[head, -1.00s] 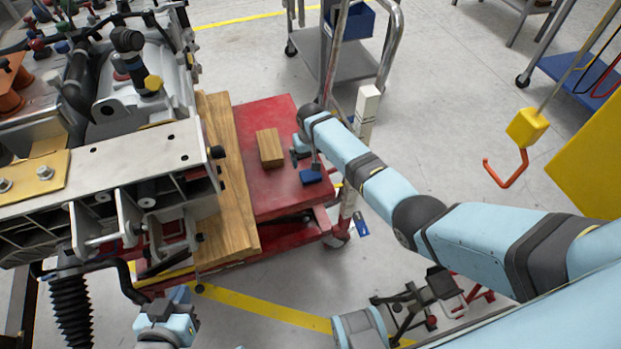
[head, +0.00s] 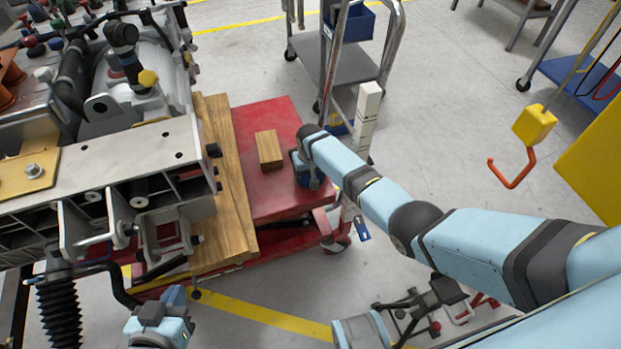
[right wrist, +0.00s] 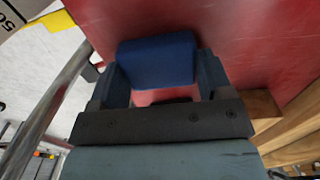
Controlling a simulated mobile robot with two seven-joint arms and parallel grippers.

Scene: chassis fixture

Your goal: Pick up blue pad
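The blue pad (right wrist: 156,58) lies on the red surface in the right wrist view, ahead of and between the fingertips. My right gripper (right wrist: 158,78) is open, with one finger near each side of the pad; I cannot tell whether either finger touches it. In the head view my right gripper (head: 307,172) is low over the right edge of the red cart top and mostly hides the pad. My left gripper (head: 162,322) is at the bottom left of the head view, away from the pad; its fingers are not clear.
A wooden block (head: 269,149) lies on the red cart (head: 258,190), left of my right gripper. A wooden board (head: 226,180) and the metal chassis (head: 110,150) are farther left. A white post (head: 366,115) stands close right of the cart, before a grey trolley (head: 350,60).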

